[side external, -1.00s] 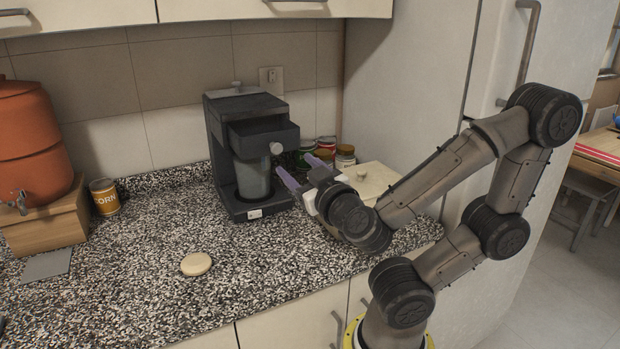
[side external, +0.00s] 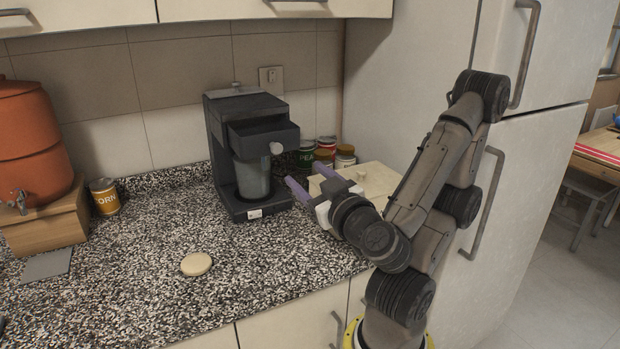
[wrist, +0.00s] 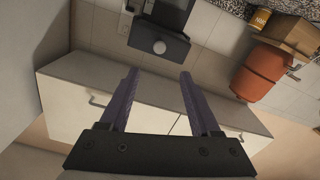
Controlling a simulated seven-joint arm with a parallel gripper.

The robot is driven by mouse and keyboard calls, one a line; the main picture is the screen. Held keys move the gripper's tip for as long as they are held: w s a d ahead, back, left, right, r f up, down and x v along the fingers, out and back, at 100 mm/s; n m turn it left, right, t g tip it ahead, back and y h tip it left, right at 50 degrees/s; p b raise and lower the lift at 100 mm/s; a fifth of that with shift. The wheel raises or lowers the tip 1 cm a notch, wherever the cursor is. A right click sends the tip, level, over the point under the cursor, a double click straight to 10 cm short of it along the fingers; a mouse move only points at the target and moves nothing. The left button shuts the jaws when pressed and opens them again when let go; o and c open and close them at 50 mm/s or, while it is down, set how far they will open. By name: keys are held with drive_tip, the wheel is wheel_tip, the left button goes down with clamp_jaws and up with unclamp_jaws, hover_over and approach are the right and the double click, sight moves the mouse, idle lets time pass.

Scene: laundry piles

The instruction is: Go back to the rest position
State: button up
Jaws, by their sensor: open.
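My gripper (side external: 311,187) is open and empty, with two purple fingers held above the counter to the right of the coffee maker. The black coffee maker (side external: 262,130) stands upright on the speckled counter, with a grey jug (side external: 252,178) inside it. In the wrist view my gripper (wrist: 158,84) shows both fingers spread apart with nothing between them. The coffee maker (wrist: 160,32) appears beyond the fingertips at the top of that view, apart from them.
Several cans (side external: 325,155) and a cream-coloured box (side external: 375,182) stand behind my gripper. A round beige disc (side external: 196,264) lies on the open front counter (side external: 130,285). An orange water dispenser (side external: 28,135) and a corn can (side external: 105,196) are at left. The fridge (side external: 410,80) is at right.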

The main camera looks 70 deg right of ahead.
drive_tip(key=shift+s, duration=0.1)
idle(0.6)
drive_tip(key=s+d+r+m+g+h, duration=0.2)
drive_tip(key=d+m+g, duration=0.1)
drive_tip(key=d, duration=0.1)
drive_tip(key=w+a+r+t+y, duration=0.4)
drive_tip(key=w+r+t, duration=0.2)
drive_tip(key=w, duration=0.2)
drive_tip(key=w+a+n+t+y, duration=0.1)
drive_tip(key=w+a+n+y, duration=0.3)
drive_tip(key=a+n+y, duration=0.5)
drive_tip(key=s+f+g+y, duration=0.1)
drive_tip(key=s+f+g, duration=1)
drive_tip(key=f, duration=0.3)
drive_tip(key=shift+s+a+f+y, duration=0.25)
drive_tip(key=shift+s+y, duration=0.15)
drive_tip(key=shift+s, duration=0.25)
